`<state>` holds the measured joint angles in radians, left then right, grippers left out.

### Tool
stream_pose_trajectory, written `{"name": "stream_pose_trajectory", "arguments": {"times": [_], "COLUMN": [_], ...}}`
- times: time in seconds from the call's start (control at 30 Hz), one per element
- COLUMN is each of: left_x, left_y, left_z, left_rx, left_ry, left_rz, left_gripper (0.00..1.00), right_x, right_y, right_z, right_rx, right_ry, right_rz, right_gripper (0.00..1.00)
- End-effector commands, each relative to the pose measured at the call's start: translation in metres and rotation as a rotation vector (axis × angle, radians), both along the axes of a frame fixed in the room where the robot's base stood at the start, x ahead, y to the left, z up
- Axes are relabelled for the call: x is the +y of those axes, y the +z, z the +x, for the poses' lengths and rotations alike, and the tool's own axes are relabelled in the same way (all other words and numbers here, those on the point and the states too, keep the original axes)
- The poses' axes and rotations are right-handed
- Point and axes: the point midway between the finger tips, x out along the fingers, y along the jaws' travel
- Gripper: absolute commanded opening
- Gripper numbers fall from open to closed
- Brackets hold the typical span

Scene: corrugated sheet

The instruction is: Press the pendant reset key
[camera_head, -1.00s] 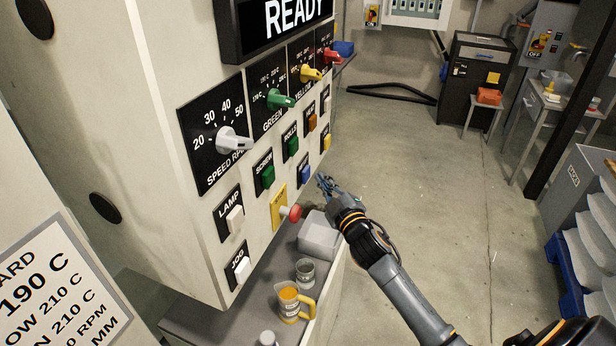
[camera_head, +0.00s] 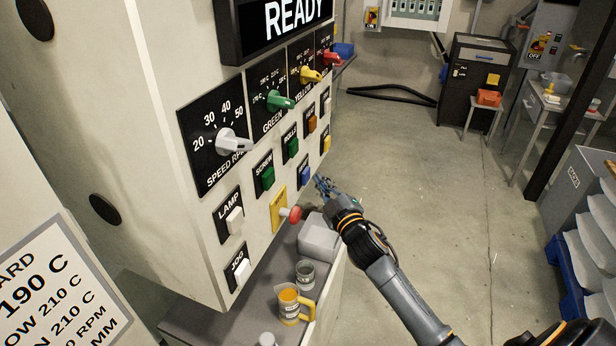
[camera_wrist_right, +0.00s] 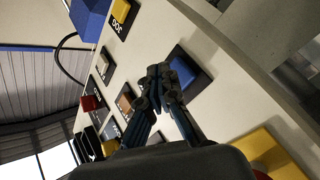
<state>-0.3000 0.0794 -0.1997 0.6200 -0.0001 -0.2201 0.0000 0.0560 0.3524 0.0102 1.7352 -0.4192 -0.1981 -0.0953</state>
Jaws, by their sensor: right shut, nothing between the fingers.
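The control panel (camera_head: 245,190) carries several coloured keys and knobs. A blue key (camera_head: 305,175) is in its lower right part, and its label cannot be read. It also shows in the right wrist view (camera_wrist_right: 190,68) as a raised blue square on a black plate. No key clearly reads RESET. My right gripper (camera_head: 323,184) is shut and empty, just right of the blue key in the head view. In the wrist view its fingertips (camera_wrist_right: 163,76) overlap the left edge of the blue key; whether they touch it cannot be told. My left gripper is out of view.
A red mushroom button (camera_head: 294,214) on a yellow plate sticks out below and left of the blue key. A grey bin (camera_head: 318,240), a glass (camera_head: 305,272) and a jug of orange liquid (camera_head: 290,304) stand on the ledge below.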

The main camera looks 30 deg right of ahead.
Motion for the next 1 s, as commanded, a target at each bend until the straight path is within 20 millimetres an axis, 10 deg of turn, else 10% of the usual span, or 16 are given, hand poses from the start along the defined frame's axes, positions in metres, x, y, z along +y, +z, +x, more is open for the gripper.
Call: {"name": "stream_pose_trajectory", "arguments": {"times": [1.0], "left_x": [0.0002], "left_y": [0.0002], "left_z": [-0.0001], "left_rx": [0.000], "left_ry": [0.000], "left_rz": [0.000], "left_gripper": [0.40], "right_x": [0.0055], "right_y": [0.0004], "right_z": [0.0064], "right_rx": [0.000], "right_ry": [0.000], "right_rz": [0.000], "right_gripper": [0.00]}}
